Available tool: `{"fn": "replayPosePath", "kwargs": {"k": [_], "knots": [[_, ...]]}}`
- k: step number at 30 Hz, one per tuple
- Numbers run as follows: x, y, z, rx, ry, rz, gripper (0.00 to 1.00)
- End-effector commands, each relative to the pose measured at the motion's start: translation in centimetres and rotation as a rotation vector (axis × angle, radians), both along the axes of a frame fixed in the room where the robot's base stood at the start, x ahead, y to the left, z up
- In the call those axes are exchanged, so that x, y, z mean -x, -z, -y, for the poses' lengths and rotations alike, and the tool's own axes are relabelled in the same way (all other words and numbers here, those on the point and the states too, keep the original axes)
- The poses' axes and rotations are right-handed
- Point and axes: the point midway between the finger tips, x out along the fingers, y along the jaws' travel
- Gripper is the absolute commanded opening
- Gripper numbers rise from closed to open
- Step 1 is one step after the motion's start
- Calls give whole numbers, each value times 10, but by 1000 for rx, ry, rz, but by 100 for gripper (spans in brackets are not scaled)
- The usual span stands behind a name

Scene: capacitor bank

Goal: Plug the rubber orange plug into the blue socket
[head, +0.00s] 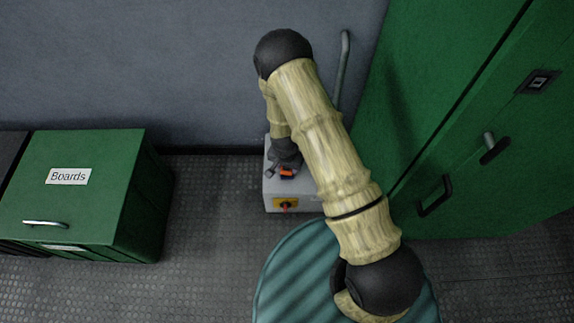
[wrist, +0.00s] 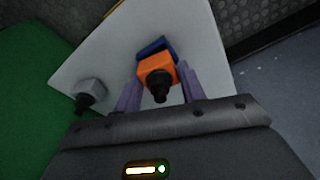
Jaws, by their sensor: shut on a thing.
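The orange plug (wrist: 158,76) with a black boot sits between the two purple fingers of my gripper (wrist: 160,92) in the wrist view, and the fingers are shut on it. The blue socket (wrist: 152,46) shows as a blue edge just beyond the plug, on the light box top. The plug overlaps the socket in this view, and I cannot tell whether it is seated in it. In the head view the orange plug (head: 287,173) is a small patch at the top of the grey box, below the dark end of my arm. The fingers are not clear there.
A grey connector with a black boot (wrist: 90,93) stands left of the plug. Green cabinets stand at left (head: 85,200) and right (head: 470,130). A grey wall is behind.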

Motion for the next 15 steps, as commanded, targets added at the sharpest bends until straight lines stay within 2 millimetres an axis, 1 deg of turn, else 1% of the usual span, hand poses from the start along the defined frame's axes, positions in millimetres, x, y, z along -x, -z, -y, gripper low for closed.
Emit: {"fn": "replayPosePath", "kwargs": {"k": [15], "knots": [[0, 8, 0, 0, 0, 0, 20]]}}
